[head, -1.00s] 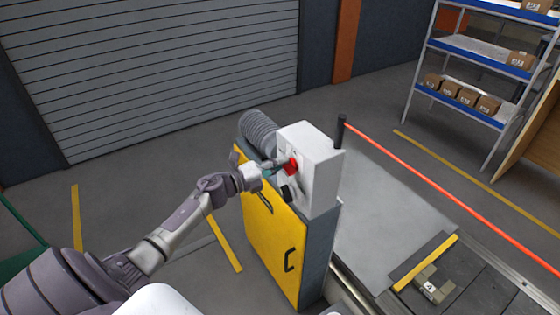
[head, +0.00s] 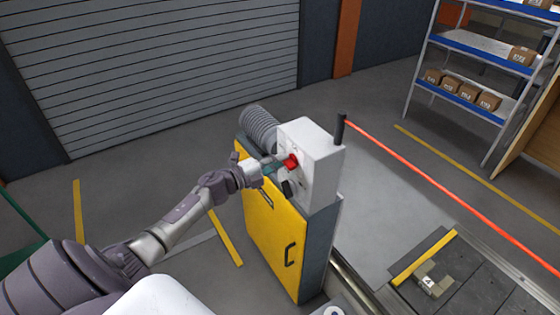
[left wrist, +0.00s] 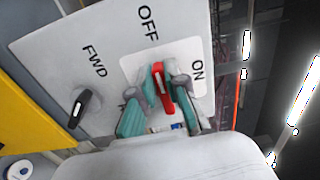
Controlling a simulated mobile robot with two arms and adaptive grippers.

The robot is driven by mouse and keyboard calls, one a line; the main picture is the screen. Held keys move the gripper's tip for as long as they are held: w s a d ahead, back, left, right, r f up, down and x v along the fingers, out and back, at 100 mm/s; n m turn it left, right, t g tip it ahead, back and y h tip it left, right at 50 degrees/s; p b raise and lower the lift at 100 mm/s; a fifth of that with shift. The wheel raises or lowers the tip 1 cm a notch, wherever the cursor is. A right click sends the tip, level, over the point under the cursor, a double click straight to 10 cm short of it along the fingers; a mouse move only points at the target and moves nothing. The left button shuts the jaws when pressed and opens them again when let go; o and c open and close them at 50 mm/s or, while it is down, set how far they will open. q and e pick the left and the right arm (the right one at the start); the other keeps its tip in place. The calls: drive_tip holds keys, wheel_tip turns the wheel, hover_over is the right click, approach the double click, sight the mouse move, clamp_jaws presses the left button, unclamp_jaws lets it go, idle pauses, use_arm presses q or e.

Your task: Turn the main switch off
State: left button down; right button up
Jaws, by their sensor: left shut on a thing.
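The main switch has a red handle (head: 291,160) on the front of a light grey control box (head: 322,160), which sits on a yellow and grey cabinet (head: 270,232). My left gripper (head: 272,166) reaches it from the left. In the left wrist view, my left gripper (left wrist: 160,100) is shut on the red handle (left wrist: 158,76), a teal-and-grey finger on each side. The handle's visible end points up, roughly toward the OFF label (left wrist: 148,22); the ON label (left wrist: 197,71) is to its right. The pivot is partly hidden by the fingers. My right gripper is not in view.
A black selector knob (left wrist: 79,107) is beside the switch, near the FWD label (left wrist: 93,61). A red barrier bar (head: 430,180) extends right from a black post. A parcel (head: 433,281) lies on the conveyor.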

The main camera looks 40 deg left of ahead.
use_arm(q)
drive_tip(key=c, duration=1.2)
unclamp_jaws()
drive_tip(key=v, duration=1.2)
drive_tip(key=shift+f, duration=0.1)
